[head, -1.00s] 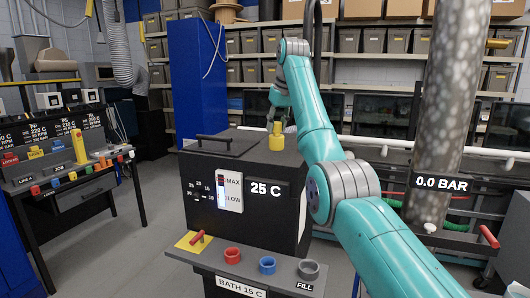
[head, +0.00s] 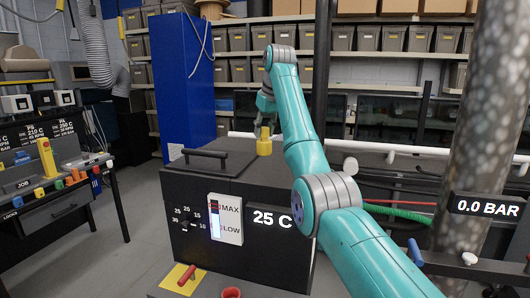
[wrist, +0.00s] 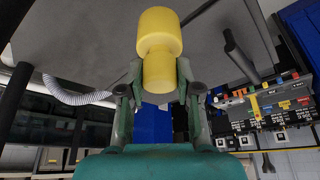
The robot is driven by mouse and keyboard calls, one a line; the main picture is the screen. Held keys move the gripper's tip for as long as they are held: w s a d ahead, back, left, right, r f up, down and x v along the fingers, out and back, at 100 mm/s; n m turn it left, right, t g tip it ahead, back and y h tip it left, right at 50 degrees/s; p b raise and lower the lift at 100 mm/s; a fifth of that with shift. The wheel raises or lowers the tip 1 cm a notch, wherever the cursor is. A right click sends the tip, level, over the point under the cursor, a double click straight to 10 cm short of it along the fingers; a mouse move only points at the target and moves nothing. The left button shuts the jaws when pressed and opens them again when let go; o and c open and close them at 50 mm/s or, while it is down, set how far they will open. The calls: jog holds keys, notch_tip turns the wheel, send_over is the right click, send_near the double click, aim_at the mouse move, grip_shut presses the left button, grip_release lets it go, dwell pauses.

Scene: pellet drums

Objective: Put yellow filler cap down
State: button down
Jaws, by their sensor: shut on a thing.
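The yellow filler cap (head: 264,146) is a small two-width cylinder, wide at one end and narrower at the other. My gripper (head: 266,124) is shut on it, with the wide part sticking out below the fingers in the head view. The cap is upright over the right part of the dark box's top (head: 240,160). Whether it touches the top is hard to tell. In the wrist view the cap (wrist: 160,32) sits between the two fingers of my gripper (wrist: 159,80), its wide end against the grey surface behind. No filler opening shows.
A black handle (head: 205,154) stands on the box top, left of the cap. The box front has a MAX/LOW gauge (head: 226,219) and a 25 C display (head: 271,219). A blue cabinet (head: 185,80) stands behind left. A speckled column (head: 485,130) rises at the right.

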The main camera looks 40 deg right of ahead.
aim_at(266, 141)
jog(key=shift+f, duration=2.95)
jog(key=shift+f, duration=0.1)
jog(key=c, duration=0.8)
grip_release()
